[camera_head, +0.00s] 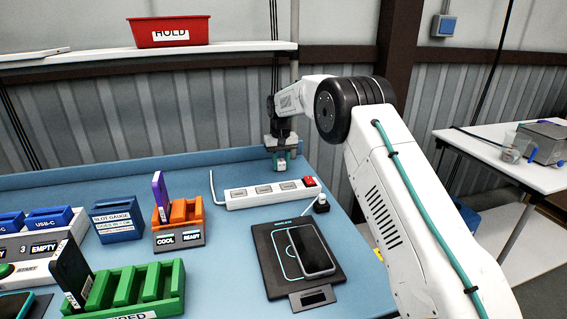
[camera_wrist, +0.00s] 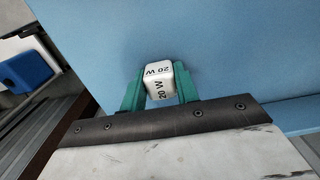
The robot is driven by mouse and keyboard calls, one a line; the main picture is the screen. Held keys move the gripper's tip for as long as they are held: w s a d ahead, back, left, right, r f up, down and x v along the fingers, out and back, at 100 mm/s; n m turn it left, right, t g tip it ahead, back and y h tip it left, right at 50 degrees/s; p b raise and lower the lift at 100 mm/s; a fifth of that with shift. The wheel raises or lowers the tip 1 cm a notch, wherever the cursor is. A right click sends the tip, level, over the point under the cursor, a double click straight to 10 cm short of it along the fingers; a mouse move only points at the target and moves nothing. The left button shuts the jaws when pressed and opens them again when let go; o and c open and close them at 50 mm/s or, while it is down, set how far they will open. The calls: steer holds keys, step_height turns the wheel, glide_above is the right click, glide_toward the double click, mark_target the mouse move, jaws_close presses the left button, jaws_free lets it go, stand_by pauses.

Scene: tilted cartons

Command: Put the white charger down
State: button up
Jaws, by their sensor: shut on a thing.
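My gripper (camera_head: 280,160) is over the back part of the blue table, behind the power strip. Its green fingers are shut on a small white charger marked "20 W" (camera_wrist: 158,82), which sits between the fingertips in the wrist view. In the head view the charger (camera_head: 281,164) is small and partly hidden by the fingers. I cannot tell whether its underside touches the table (camera_wrist: 225,60).
A white power strip (camera_head: 262,194) with a red switch lies in front of my gripper. A wireless pad (camera_head: 268,262) bears a phone (camera_head: 311,249). An orange rack (camera_head: 186,214), a blue slot gauge (camera_head: 117,220) and a green rack (camera_head: 127,289) stand left. Table right of the gauge, at the back, is clear.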

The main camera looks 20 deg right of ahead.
mark_target(281, 161)
steer(key=shift+f, duration=0.15)
steer(key=o, duration=1)
step_height(281, 161, up, 12)
steer(key=shift+r, duration=0.15)
